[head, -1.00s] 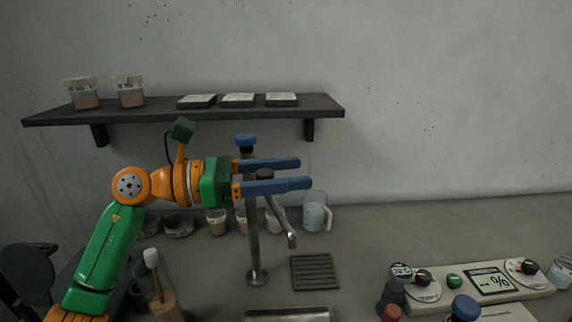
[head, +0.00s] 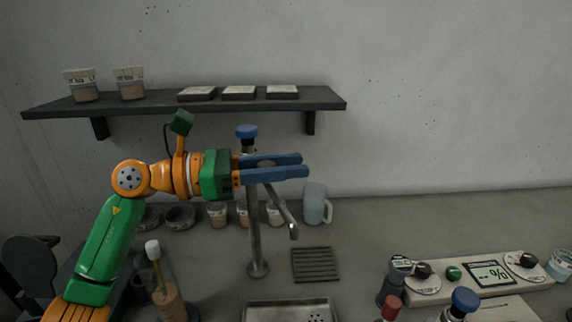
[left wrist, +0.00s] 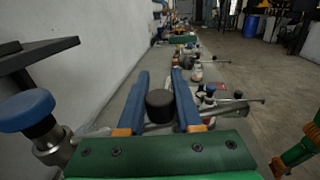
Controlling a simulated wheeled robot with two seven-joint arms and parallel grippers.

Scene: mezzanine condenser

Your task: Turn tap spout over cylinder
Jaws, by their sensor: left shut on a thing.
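The grey metal tap (head: 257,235) stands on the counter, with a blue knob (head: 246,131) on top. Its spout (head: 283,208) slopes down to the right, its tip near the slatted drain mat (head: 315,264). My left gripper (head: 304,165) is shut on the dark cap at the spout's upper end, one blue finger on each side. The dark cap (left wrist: 159,105) shows between the fingers in the left wrist view, with the blue knob (left wrist: 27,110) at left. I cannot make out the cylinder under the spout. My right gripper is not in view.
A wall shelf (head: 190,104) with jars and flat boxes hangs behind my left gripper. A pale blue mug (head: 316,204) and small jars stand behind the tap. A metal sink tray (head: 290,304) lies in front. A control panel (head: 485,276) and bottles are at right.

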